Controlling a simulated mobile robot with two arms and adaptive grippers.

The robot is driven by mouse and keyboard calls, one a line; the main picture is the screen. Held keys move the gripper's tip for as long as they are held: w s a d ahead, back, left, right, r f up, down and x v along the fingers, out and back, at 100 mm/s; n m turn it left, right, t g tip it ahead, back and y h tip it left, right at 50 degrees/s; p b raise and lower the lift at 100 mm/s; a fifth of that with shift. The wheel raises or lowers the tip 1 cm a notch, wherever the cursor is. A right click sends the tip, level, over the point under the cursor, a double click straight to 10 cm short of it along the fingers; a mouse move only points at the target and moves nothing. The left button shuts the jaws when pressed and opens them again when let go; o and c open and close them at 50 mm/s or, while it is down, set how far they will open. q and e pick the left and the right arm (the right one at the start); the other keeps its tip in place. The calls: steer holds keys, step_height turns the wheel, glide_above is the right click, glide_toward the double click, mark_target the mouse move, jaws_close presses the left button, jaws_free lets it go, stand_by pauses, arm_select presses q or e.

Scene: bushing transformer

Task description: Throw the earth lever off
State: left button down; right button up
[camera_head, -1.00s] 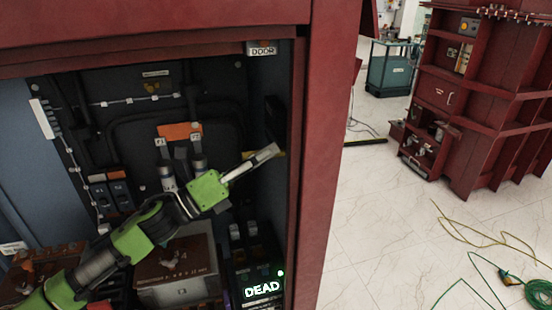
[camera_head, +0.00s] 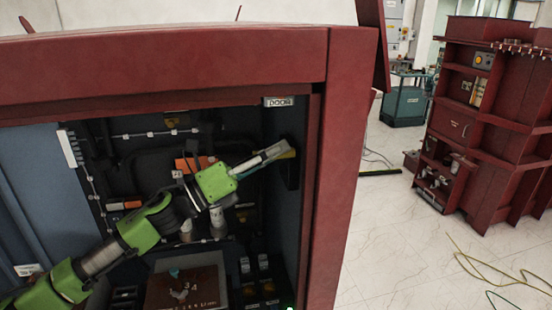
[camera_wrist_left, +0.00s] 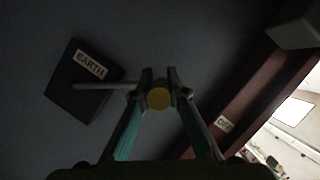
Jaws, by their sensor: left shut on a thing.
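The earth lever shows in the left wrist view as a thin grey rod with a round yellow knob (camera_wrist_left: 159,97). The rod comes out sideways from a black box (camera_wrist_left: 72,98) marked EARTH on the cabinet's inner side wall. My left gripper (camera_head: 277,153) reaches into the cabinet from the left and is shut on the lever at its knob end. In the head view the gripper mostly hides the lever; a bit of yellow and the dark box (camera_head: 291,172) show beside the fingertips. My right gripper is not in view.
The red cabinet frame (camera_head: 345,180) stands close to the right of the gripper, with its top beam (camera_head: 160,70) above the arm. Behind the arm are pipes and an orange plate (camera_head: 190,164). Open floor lies outside, right.

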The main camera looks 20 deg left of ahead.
arm_select(q)
steer(key=shift+r, duration=0.25)
steer(key=c, duration=2)
jaws_free()
steer(key=shift+o, duration=0.2)
steer(key=shift+f, duration=0.2)
steer(key=shift+s+a+f, duration=0.25)
steer(key=shift+s+a, duration=0.15)
steer(key=v, duration=1)
steer(key=shift+s+a, duration=0.2)
steer(key=shift+s, duration=0.15)
